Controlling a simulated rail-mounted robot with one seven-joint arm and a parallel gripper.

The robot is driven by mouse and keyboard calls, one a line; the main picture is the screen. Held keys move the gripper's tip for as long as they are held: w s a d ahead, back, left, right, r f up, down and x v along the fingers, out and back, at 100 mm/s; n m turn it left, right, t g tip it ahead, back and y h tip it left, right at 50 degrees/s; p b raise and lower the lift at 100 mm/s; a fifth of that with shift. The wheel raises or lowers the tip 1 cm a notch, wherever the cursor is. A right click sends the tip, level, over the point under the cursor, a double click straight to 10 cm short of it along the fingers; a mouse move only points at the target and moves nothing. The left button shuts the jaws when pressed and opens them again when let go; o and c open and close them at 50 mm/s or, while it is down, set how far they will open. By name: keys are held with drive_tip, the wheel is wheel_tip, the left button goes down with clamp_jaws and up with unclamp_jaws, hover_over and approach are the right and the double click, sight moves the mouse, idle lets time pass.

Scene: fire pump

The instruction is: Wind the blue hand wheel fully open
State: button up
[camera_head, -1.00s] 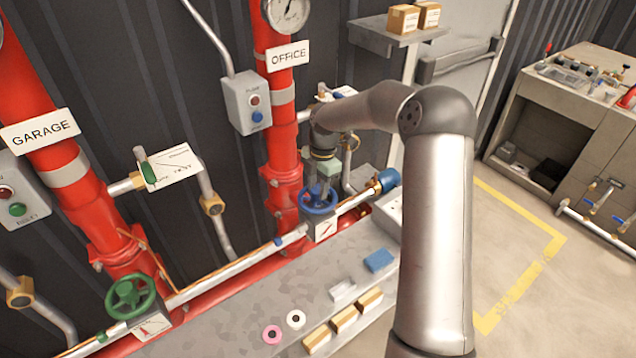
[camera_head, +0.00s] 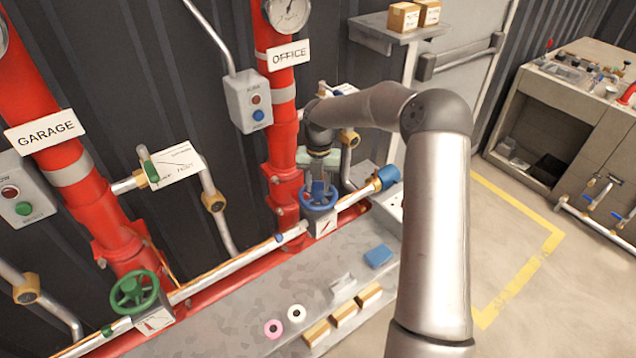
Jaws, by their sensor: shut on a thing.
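The blue hand wheel (camera_head: 318,201) sits on a valve on the pipe at the foot of the red riser labelled OFFICE (camera_head: 290,56). A small white dial plate with a red mark (camera_head: 326,223) shows just below it. My gripper (camera_head: 318,188) points down from above and is shut on the blue wheel. The fingertips are small in the picture, and their exact hold on the rim or hub cannot be made out.
A green hand wheel (camera_head: 134,291) is on the GARAGE riser (camera_head: 67,170) at left. A grey button box (camera_head: 249,102) hangs beside the OFFICE riser. Tape rolls (camera_head: 297,313), small boxes (camera_head: 344,314) and a blue block (camera_head: 379,256) lie on the grey bench (camera_head: 235,310). Open floor lies at right.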

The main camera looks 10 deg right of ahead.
drive_tip(key=n, duration=0.7)
drive_tip(key=shift+h, duration=0.4)
drive_tip(key=o, duration=0.9)
drive_tip(key=shift+o, duration=0.2)
